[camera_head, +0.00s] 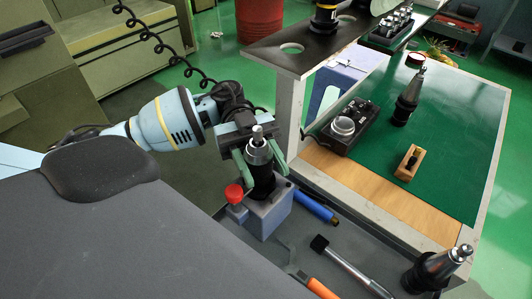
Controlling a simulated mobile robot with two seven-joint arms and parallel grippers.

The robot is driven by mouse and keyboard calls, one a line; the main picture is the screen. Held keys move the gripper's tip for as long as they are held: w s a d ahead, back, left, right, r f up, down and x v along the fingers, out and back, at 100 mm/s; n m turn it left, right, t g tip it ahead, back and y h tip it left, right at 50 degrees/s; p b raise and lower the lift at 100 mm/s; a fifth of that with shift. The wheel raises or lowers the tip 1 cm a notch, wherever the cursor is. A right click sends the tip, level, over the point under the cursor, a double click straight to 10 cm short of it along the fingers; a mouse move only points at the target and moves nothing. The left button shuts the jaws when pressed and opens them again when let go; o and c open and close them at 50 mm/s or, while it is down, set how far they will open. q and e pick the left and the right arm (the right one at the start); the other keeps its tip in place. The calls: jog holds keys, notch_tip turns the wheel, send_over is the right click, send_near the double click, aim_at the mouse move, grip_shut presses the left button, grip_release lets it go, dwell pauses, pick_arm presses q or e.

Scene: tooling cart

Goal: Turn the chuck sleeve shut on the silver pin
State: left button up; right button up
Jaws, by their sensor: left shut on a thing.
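The chuck (262,183) stands upright in a grey-blue holder block (267,213) with a red knob (234,193). Its lower body is black and its upper sleeve (258,152) is silver. The silver pin (257,131) sticks up out of the top of the sleeve. My left gripper (260,166) comes in from the left and is shut on the chuck, with one green finger on each side of the sleeve. The fingers hide part of the chuck's sides. My right gripper is not in view.
A blue cylinder (315,207), a hammer (347,265) and an orange-handled tool (322,289) lie on the grey tray near the block. Another tool holder (440,268) stands at lower right. A black box with a dial (343,126) sits on the green-topped bench (455,130). A raised shelf (300,58) stands behind.

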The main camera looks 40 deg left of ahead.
pick_arm(q)
jog(key=shift+m+g+y, duration=0.5)
jog(key=shift+m+g, duration=0.1)
jog(key=shift+g, duration=0.2)
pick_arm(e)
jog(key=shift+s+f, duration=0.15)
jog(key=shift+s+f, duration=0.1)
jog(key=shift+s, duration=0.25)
pick_arm(q)
jog(key=o, duration=1)
jog(key=shift+a, duration=0.1)
